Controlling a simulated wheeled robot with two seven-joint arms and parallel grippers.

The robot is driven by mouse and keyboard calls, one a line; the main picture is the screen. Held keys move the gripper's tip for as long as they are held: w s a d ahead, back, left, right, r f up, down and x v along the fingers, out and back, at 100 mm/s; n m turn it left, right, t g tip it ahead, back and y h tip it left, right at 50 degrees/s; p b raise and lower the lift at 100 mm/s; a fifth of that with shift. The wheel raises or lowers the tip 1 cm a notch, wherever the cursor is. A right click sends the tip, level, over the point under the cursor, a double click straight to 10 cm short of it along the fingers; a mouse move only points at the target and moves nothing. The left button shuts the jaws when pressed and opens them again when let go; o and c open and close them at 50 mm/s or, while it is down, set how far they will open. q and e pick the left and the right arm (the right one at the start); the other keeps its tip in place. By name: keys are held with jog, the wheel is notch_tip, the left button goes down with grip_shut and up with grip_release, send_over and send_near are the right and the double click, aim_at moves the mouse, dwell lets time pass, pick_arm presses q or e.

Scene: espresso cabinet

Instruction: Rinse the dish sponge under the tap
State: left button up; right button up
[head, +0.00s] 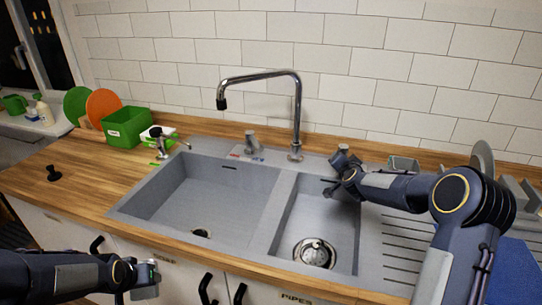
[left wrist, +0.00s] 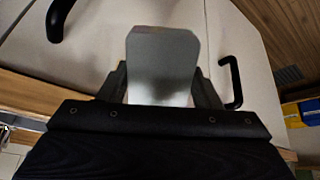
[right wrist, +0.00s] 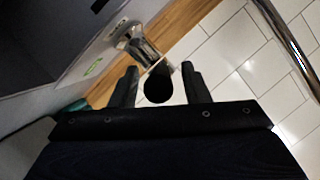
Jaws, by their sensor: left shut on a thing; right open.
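My left gripper (head: 146,275) is shut on a flat grey piece, which I take for the dish sponge (left wrist: 163,65), below the counter front at the lower left. The chrome tap (head: 297,110) rises behind the sink, its black-tipped spout (head: 221,103) over the left basin (head: 205,190). No water shows at the spout. My right gripper (head: 343,178) is open over the back of the right basin (head: 318,215). In the right wrist view a dark round handle end (right wrist: 159,85) lies between its fingers, near a chrome fitting (right wrist: 138,42); contact cannot be told.
A small chrome fitting (head: 251,141) and a soap dispenser (head: 159,145) stand behind the left basin. A green box (head: 128,128) and plates (head: 103,105) are at the back left. The ribbed drainer (head: 400,245) is partly behind my right arm. Cabinet handles (head: 205,289) jut out below.

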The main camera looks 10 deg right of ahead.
grip_shut()
pick_arm(q)
jog(key=shift+f, duration=0.1)
pick_arm(e)
jog(key=y+b, duration=0.1)
jog(key=b, duration=0.3)
jog(key=d+n+y+b, duration=0.1)
jog(key=b, duration=0.3)
jog(key=n+y+b, duration=0.1)
jog(key=b, duration=0.3)
jog(key=shift+s+d+f+t, duration=0.25)
jog(key=shift+s+d+t, duration=0.05)
jog(key=shift+s, duration=0.1)
jog(key=shift+r+n, duration=0.1)
jog(key=shift+n, duration=0.2)
pick_arm(q)
notch_tip(320, 180, down, 12)
jog(key=shift+f, duration=0.15)
pick_arm(e)
jog(key=shift+r, duration=0.2)
